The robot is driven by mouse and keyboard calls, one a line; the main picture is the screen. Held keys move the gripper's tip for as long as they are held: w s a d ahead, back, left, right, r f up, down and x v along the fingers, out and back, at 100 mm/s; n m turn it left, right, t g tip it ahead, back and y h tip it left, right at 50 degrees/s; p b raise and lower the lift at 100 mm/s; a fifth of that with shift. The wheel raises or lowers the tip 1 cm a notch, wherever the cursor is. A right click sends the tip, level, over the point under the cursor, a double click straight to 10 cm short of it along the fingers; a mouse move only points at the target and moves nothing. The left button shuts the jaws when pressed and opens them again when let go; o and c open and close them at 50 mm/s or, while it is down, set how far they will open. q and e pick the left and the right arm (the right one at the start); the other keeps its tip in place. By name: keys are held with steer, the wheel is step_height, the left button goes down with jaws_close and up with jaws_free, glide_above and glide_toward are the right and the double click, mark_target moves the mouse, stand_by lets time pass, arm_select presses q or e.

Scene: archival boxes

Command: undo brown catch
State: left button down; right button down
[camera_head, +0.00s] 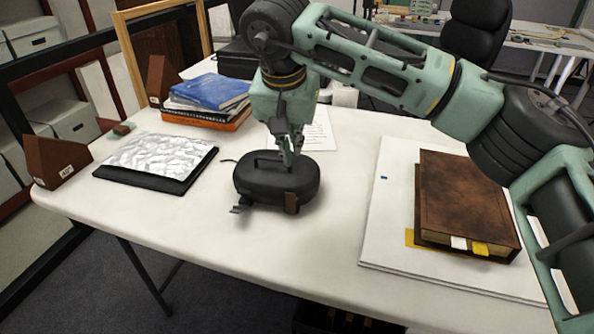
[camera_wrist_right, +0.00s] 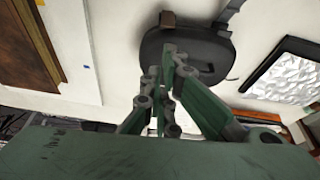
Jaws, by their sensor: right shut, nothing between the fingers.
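A black oval case (camera_head: 268,180) with a handle on its lid lies on the white table. The brown catch (camera_head: 291,203) is a small tab on the front of the case, at the right; it lies flat against the side. A dark grey catch (camera_head: 241,208) at the front left sticks outward from the case. My right gripper (camera_head: 291,159) is shut and empty, pointing down over the lid, behind the brown catch. In the right wrist view my gripper (camera_wrist_right: 174,58) is in front of the case (camera_wrist_right: 195,50), with the brown catch (camera_wrist_right: 167,19) beyond it. My left gripper is not in view.
A brown book (camera_head: 463,200) lies on a white board (camera_head: 395,225) at the right. A black folder with crumpled foil (camera_head: 158,152) lies to the left. Stacked books (camera_head: 208,98) and a wooden frame stand behind. The table in front of the case is clear.

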mark_target(298, 180)
steer(key=shift+f, duration=0.1)
